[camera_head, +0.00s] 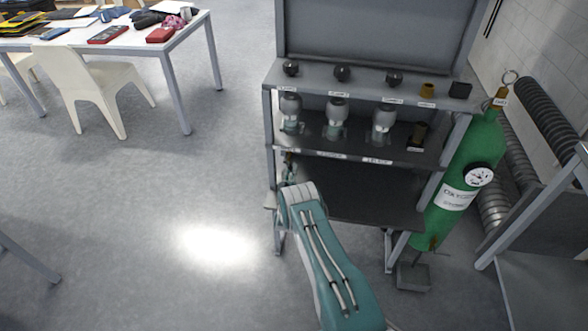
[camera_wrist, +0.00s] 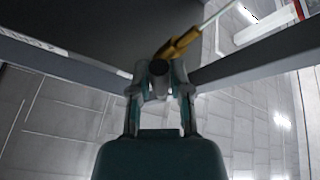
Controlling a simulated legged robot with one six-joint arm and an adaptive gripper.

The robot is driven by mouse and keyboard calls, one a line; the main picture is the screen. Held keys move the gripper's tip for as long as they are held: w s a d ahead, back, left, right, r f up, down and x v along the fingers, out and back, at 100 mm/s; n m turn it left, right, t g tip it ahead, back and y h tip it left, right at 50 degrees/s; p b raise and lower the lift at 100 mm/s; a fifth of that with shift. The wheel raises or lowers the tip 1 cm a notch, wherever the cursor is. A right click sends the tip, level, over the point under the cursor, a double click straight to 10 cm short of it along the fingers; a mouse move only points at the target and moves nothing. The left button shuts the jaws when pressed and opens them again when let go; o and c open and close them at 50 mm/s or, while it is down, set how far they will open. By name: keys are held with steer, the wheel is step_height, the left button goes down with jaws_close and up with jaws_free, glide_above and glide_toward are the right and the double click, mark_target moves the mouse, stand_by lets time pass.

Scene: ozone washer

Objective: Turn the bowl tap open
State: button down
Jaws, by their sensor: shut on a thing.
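In the wrist view, a brass tap (camera_wrist: 178,45) with a dark round end (camera_wrist: 158,69) sits at the frame of the rack. My gripper (camera_wrist: 160,78) has one finger on each side of that dark end and is shut on it. A thin pale tube runs from the brass part to the upper right. In the head view, my arm reaches to the rack's left side below the middle shelf. How far the tap is turned cannot be told.
The grey rack (camera_head: 268,130) holds dark knobs (camera_head: 342,73) on top and grey-capped vessels (camera_head: 337,115) on its middle shelf. A green oxygen cylinder (camera_head: 466,160) with a gauge (camera_head: 480,175) stands at its right. A white chair (camera_head: 95,85) and table (camera_head: 180,35) are far left. The floor between is clear.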

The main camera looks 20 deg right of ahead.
steer(key=m+g+h, duration=0.1)
steer(key=m, duration=0.2)
steer(key=a+f+m+g+h, duration=0.1)
steer(key=m, duration=0.2)
steer(key=w+a+m+g+h, duration=0.1)
steer(key=m+g+h, duration=0.1)
steer(key=m, duration=0.1)
steer(key=shift+f+m, duration=0.15)
steer(key=shift+m, duration=0.15)
steer(key=shift+w+a, duration=0.1)
steer(key=c, duration=0.6)
jaws_free()
steer(key=shift+o, duration=0.2)
steer(key=shift+w, duration=0.1)
steer(key=v, duration=1.2)
steer(key=shift+w, duration=0.1)
